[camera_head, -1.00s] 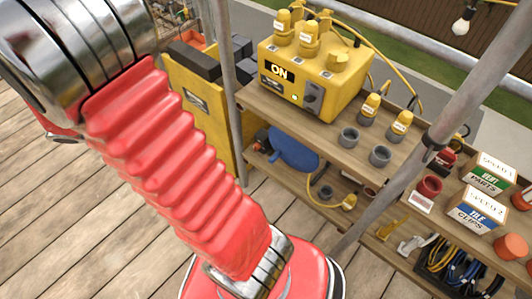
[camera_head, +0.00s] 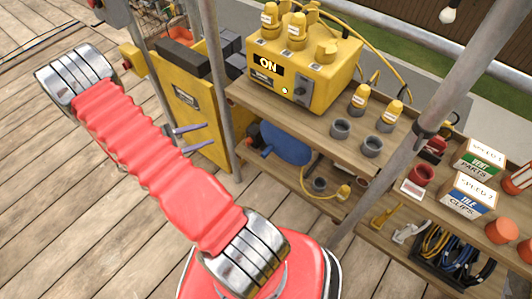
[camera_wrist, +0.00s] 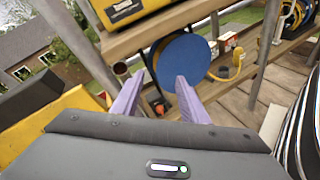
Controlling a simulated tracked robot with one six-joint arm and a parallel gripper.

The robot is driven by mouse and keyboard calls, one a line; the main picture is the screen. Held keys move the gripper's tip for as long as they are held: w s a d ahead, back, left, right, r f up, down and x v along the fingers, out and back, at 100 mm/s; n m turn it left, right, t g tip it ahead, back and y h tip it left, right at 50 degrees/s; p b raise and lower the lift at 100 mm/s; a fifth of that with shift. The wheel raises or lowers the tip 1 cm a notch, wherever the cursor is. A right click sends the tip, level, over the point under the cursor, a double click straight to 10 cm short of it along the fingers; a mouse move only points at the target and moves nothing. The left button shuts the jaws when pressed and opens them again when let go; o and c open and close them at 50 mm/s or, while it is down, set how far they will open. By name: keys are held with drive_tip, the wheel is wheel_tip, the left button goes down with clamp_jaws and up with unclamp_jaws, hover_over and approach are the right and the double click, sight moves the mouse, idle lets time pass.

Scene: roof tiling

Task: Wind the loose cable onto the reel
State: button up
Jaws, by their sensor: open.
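The blue disc-shaped reel (camera_head: 287,142) is on the lower shelf, partly hidden under the upper shelf. In the wrist view the reel (camera_wrist: 184,58) is ahead of my fingertips. A loose yellow cable (camera_head: 312,191) with a yellow plug (camera_head: 343,192) lies on the shelf to the right of the reel. The plug (camera_wrist: 241,59) also shows right of the reel in the wrist view. My gripper (camera_head: 210,134), with two purple fingers, is open and empty, left of the reel and pointing towards it. The gripper (camera_wrist: 160,82) appears apart from the reel.
A yellow power box (camera_head: 303,68) reading ON stands on the upper shelf (camera_head: 330,120) above the reel. Grey scaffold poles (camera_head: 213,90) rise close to the shelves. A yellow cabinet (camera_head: 200,105) stands behind my fingers. The plank floor at left is clear.

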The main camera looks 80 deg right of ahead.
drive_tip(key=s+d+f+n+h, duration=0.2)
drive_tip(key=s+f, duration=0.1)
drive_tip(key=f, duration=0.4)
drive_tip(key=s+d+f+n+h, duration=0.1)
drive_tip(key=s+d+f+n, duration=0.15)
drive_tip(key=f, duration=0.35)
drive_tip(key=n+t+h, duration=0.2)
drive_tip(key=n+t, duration=0.1)
drive_tip(key=n, duration=0.1)
approach(266, 153)
drive_tip(key=w+a+f, duration=0.2)
drive_tip(key=a, duration=0.1)
drive_tip(key=shift+s+d+r, duration=0.1)
drive_tip(key=shift+s+r, duration=0.05)
drive_tip(key=shift+r, duration=0.05)
drive_tip(key=shift+d, duration=0.1)
drive_tip(key=shift+r+x, duration=0.2)
drive_tip(key=shift+x, duration=6.6)
drive_tip(key=shift+c, duration=0.2)
clamp_jaws()
